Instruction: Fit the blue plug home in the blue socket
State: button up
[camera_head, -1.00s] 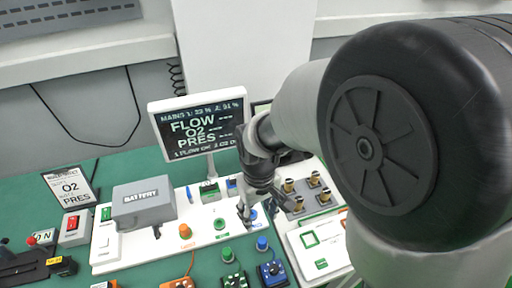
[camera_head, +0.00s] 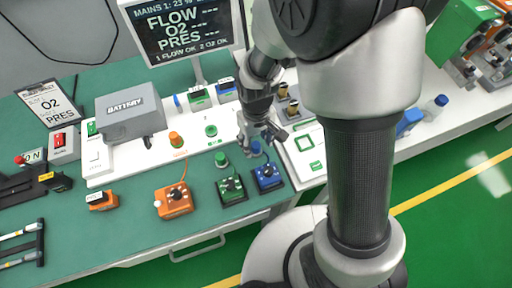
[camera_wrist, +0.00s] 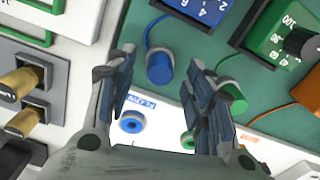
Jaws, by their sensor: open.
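The blue plug (camera_head: 256,148) stands on the green mat behind the blue box, its cord running to that box. In the wrist view the plug (camera_wrist: 159,66) shows between the fingertips, apart from both. My gripper (camera_head: 258,139) is open and empty, pointing down near the plug; its height over the plug is hard to tell. The wrist view shows its two spread fingers (camera_wrist: 161,60). The blue socket (camera_wrist: 132,122), a ring with a dark hole, lies on the white panel close to the plug. My gripper hides it in the head view.
The green plug (camera_head: 221,160) stands left of the blue plug, close to one finger in the wrist view. The green socket (camera_head: 211,131) is beside the blue one. An orange plug (camera_head: 176,140) stands on the panel. Blue (camera_head: 268,177), green (camera_head: 232,189) and orange (camera_head: 174,201) boxes stand in front.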

notch_tip(320, 180, down, 2)
jog(key=shift+f, duration=0.2)
jog(key=shift+c, duration=0.4)
jog(key=c, duration=1)
jog(key=shift+r, duration=0.2)
